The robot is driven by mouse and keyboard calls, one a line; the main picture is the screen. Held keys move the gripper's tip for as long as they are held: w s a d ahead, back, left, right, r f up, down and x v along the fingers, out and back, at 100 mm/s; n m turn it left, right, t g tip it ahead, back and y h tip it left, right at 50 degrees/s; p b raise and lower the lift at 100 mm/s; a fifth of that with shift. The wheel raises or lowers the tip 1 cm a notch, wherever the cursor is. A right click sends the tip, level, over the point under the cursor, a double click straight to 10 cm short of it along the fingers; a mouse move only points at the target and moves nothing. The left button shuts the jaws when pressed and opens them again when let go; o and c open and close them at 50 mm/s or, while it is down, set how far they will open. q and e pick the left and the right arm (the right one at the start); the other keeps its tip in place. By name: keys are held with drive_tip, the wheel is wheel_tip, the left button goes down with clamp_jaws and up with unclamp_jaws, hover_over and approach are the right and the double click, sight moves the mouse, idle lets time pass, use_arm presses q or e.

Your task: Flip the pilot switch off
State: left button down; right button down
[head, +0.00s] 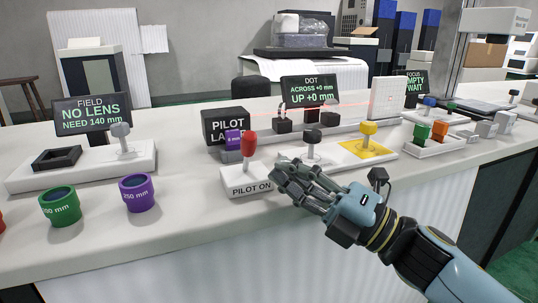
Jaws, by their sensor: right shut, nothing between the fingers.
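The pilot switch has a red-topped lever (249,145) standing up from a white base (238,186) marked "PILOT ON". The lever looks close to upright. My right gripper (281,176) is shut and empty, just right of the switch base, with its fingertips pointing left toward it. A small gap seems to lie between the fingertips and the lever; whether they touch the base I cannot tell. Behind the switch stands the black pilot laser box (226,122), partly hidden by a small purple-labelled block (233,138). My left gripper is out of view.
Green (61,206) and purple (137,193) lens tubes stand at the left front. A white tray (430,149) holds coloured pieces at right. The counter front between the purple tube and switch is clear.

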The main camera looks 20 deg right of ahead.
sight(255, 149)
drive_tip(key=shift+x, duration=1.9)
